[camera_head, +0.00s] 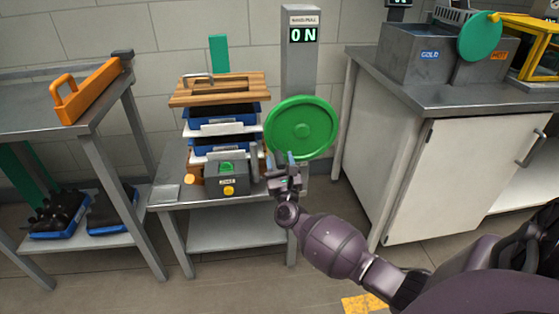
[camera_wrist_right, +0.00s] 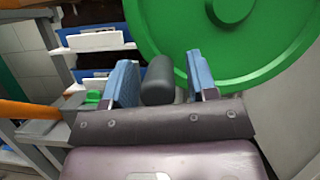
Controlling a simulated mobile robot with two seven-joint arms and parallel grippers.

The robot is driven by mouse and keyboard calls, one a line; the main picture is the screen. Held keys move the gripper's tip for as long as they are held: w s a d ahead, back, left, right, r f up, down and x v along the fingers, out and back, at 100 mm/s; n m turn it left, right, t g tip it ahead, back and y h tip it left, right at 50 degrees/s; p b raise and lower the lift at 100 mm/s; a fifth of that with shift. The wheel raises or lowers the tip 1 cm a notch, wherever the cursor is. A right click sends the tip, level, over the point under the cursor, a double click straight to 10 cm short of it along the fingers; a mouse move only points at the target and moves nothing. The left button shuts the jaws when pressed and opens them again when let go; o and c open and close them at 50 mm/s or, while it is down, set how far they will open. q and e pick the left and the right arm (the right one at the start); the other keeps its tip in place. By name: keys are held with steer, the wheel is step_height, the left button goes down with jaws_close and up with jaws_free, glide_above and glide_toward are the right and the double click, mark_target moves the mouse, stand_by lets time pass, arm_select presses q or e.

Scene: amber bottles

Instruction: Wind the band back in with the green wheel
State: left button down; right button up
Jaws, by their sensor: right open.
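The large green wheel (camera_head: 302,128) faces me in front of a grey post beside the stacked trays. It fills the upper right of the right wrist view (camera_wrist_right: 265,65). My right gripper (camera_head: 281,162) is at the wheel's lower left edge. In the right wrist view my right gripper (camera_wrist_right: 160,82) is open, with its blue-faced fingers apart. A dark rounded handle (camera_wrist_right: 157,78) shows between the fingers, with gaps on both sides; I cannot tell whether it is touched. I cannot pick out the band for certain. My left gripper is not in view.
The grey post (camera_head: 300,65) has a display reading ON. Stacked blue and white trays (camera_head: 222,128) and a small grey box (camera_head: 227,180) with green and yellow buttons stand left of the wheel. A white cabinet (camera_head: 455,180) stands right. An orange handle (camera_head: 88,92) is on the left bench.

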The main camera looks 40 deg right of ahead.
steer(key=shift+w+d, duration=0.1)
steer(key=shift+w, duration=0.05)
jaws_close()
stand_by(0.4)
steer(key=shift+r+m, duration=0.1)
steer(key=shift+m, duration=0.2)
